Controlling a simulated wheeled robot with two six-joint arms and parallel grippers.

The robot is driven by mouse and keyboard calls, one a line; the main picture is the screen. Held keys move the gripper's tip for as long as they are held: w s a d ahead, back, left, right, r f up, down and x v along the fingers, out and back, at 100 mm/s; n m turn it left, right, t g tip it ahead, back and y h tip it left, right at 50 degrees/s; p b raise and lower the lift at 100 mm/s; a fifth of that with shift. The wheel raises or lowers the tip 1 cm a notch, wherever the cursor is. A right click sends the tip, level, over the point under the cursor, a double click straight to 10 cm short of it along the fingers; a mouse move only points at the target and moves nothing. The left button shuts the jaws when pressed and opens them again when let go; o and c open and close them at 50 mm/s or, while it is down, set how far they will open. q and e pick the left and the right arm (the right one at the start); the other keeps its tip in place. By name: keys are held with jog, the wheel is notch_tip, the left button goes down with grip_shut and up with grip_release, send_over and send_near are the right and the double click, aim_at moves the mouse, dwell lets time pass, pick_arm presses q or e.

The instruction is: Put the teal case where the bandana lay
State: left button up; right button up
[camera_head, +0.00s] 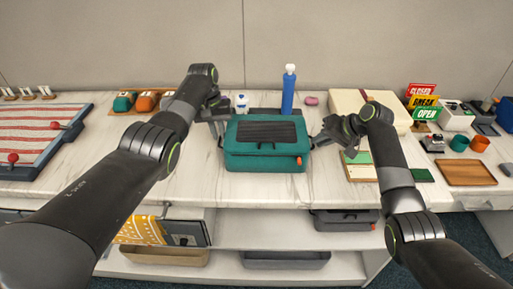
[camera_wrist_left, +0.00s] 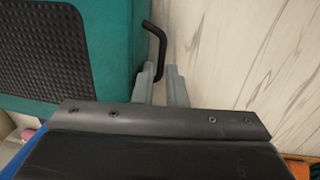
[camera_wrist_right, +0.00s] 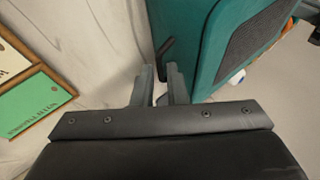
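The teal case (camera_head: 265,158) has a dark ribbed top panel and an orange tag at its front right. It is upright over the middle of the white counter; whether it touches the counter is unclear. An orange patterned cloth (camera_head: 140,230), seemingly the bandana, is at the lower left below the counter, partly hidden by my left arm.
A blue bottle (camera_head: 288,92) stands behind the case, beside a pink item (camera_head: 311,101). A large cream box (camera_head: 365,100), signs (camera_head: 425,100) and a wooden tray (camera_head: 466,172) are to the right. A red-striped board (camera_head: 35,135) is at left. Counter between board and case is mostly clear.

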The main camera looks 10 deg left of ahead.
pick_arm(q)
jog(key=shift+d+f, duration=0.15)
jog(key=shift+f, duration=0.55)
pick_arm(e)
jog(key=shift+w+a+f, duration=0.2)
jog(key=shift+a+f, duration=0.2)
jog(key=shift+f, duration=0.15)
pick_arm(q)
grip_shut()
pick_arm(e)
grip_shut()
pick_arm(q)
jog(key=shift+r, duration=0.15)
pick_arm(e)
jog(key=shift+w+r, duration=0.1)
jog(key=shift+r, duration=0.05)
